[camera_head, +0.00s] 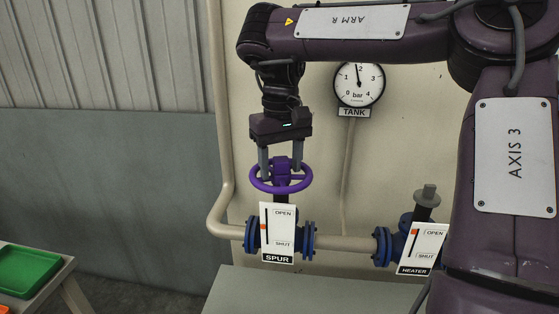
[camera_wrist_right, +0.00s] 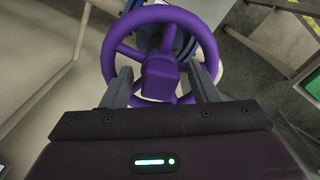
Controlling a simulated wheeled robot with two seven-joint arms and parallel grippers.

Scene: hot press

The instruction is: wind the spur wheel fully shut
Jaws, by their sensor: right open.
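The purple spur wheel (camera_head: 281,178) lies level on top of the blue spur valve (camera_head: 252,236) in the head view. The wheel also shows in the right wrist view (camera_wrist_right: 160,20). The SPUR plate (camera_head: 278,226) has an OPEN and SHUT scale, with an orange mark between the two ends, nearer OPEN. My right gripper (camera_head: 281,172) points down over the wheel, fingers apart on either side of its hub. In the right wrist view the fingers (camera_wrist_right: 161,88) reach to the wheel with the hub between them; I cannot tell whether they touch it. My left gripper is not in view.
A HEATER valve (camera_head: 384,245) with its own plate (camera_head: 423,247) and a grey square stem stands right on the same pipe (camera_head: 345,243). A TANK gauge (camera_head: 359,84) hangs above, reading about 2 bar. A green tray (camera_head: 28,270) is at far left. A grey surface (camera_head: 300,290) lies below the valves.

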